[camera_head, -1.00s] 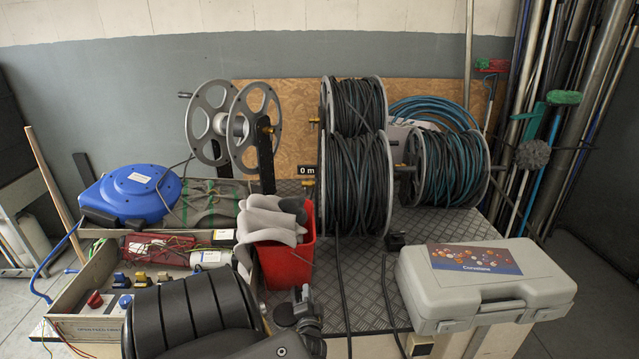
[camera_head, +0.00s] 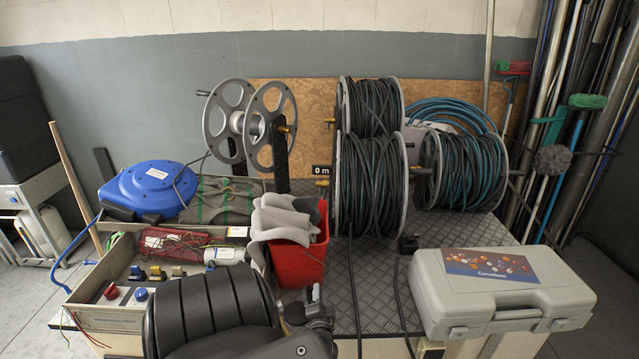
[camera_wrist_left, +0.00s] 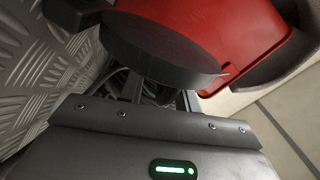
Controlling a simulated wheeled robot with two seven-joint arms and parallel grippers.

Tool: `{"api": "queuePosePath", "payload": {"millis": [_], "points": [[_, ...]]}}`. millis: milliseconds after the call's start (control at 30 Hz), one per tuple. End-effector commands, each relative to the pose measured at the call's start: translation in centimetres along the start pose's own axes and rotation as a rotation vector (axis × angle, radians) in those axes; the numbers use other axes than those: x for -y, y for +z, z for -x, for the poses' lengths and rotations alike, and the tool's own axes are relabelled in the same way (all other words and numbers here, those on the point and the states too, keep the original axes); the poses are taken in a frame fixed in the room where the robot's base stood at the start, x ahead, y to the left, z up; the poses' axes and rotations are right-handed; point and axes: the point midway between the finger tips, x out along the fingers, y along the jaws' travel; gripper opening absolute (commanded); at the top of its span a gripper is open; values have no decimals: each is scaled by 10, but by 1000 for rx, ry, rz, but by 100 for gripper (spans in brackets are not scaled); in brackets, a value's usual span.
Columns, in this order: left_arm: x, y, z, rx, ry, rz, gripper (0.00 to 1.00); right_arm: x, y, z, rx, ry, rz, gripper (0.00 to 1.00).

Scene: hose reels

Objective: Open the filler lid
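A dark round disc, which looks like the filler lid (camera_wrist_left: 165,50), fills the upper middle of the left wrist view, in front of a red surface. My left gripper (camera_wrist_left: 160,92) reaches to the disc's near edge, and its fingertips are mostly hidden behind it. I cannot tell whether they touch or grip it. In the head view my left gripper (camera_head: 317,312) is at the bottom centre, just in front of the red bucket (camera_head: 297,262). My black arm covers much of the table's front edge there. My right gripper is not in view.
A grey case (camera_head: 500,290) lies at the front right. Large hose reels (camera_head: 370,185) stand behind on the metal plate. A shallow box (camera_head: 105,318) with knobs and wires is at the left, a blue reel (camera_head: 148,188) behind it. Some plate between bucket and case is clear, crossed by hoses.

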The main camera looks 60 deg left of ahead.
Motion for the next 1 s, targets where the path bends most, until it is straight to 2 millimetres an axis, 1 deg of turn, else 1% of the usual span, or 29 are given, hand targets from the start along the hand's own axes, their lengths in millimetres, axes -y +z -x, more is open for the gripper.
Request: {"api": "queuePosePath", "payload": {"millis": [167,300,400,500,600,700,1000], "points": [[-2,1,29,1,4,1,32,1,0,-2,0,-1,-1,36],[-2,2,58,2,5,1,32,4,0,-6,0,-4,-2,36],[-2,2,76,2,4,0,32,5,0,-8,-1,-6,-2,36],[-2,2,90,3,5,0,32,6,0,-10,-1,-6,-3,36],[-2,2,100,3,4,-1,32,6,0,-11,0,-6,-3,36],[-1,2,104,3,3,0,32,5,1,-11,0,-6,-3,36],[-1,2,105,2,3,-1,32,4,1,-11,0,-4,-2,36]]}}
